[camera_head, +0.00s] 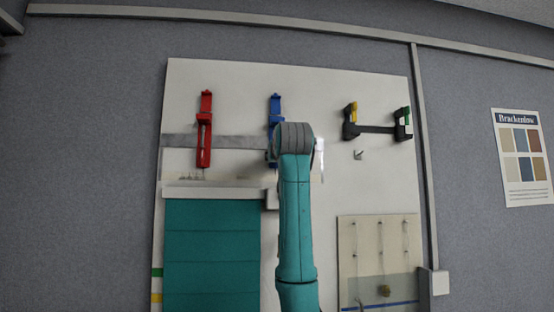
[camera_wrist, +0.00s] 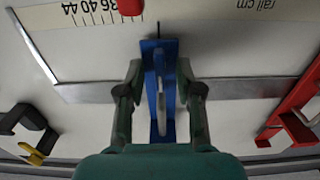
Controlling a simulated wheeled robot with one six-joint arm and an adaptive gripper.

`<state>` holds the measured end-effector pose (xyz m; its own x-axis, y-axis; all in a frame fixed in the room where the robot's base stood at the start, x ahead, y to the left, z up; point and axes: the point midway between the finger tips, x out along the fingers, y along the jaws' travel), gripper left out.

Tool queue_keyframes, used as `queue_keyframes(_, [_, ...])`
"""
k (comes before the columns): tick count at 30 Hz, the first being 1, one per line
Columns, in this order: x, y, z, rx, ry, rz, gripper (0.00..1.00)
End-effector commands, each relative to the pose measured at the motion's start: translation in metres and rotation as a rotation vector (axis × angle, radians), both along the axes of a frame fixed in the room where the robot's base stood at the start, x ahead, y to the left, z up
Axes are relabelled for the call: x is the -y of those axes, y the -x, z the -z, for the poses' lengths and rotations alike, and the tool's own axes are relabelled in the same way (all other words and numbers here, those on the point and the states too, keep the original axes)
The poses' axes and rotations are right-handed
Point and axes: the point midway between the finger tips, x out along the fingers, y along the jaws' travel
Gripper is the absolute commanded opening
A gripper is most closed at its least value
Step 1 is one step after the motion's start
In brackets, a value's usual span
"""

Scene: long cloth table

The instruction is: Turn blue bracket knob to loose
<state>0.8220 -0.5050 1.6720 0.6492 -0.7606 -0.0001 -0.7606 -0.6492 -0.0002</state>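The blue bracket (camera_head: 275,104) is mounted on the pale wall board, and my arm hides its lower part in the head view. In the wrist view the blue bracket (camera_wrist: 170,128) stands in the middle, with a light grey lever-like part (camera_wrist: 160,100) along its front, which may be its knob. My gripper (camera_wrist: 159,75) is open, with one finger on each side of the bracket. Gaps show between the fingers and the bracket. I cannot tell how far the fingertips are from its surface. The gripper is hidden behind my arm in the head view.
A red bracket (camera_head: 204,130) hangs to the left on the same metal rail (camera_head: 232,142). A black clamp with yellow and green parts (camera_head: 375,129) is on the right. A teal panel (camera_head: 212,255) lies below left, and a small pegboard (camera_head: 362,235) below right.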

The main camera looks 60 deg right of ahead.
Motion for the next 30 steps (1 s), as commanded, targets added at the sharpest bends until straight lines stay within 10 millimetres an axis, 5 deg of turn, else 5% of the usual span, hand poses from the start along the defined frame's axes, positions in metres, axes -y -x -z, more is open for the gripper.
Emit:
queue_keyframes(1, [-0.0001,0.0001,-0.0001,0.000,0.000,0.000,0.28])
queue_keyframes(5, [-0.0002,0.0001,0.0000,0.000,0.000,0.000,0.00])
queue_keyframes(20, [-0.0006,-0.0002,0.0000,-0.052,0.044,0.000,0.00])
queue_keyframes(30, [-0.0013,-0.0011,0.0003,-0.248,0.212,0.000,0.00])
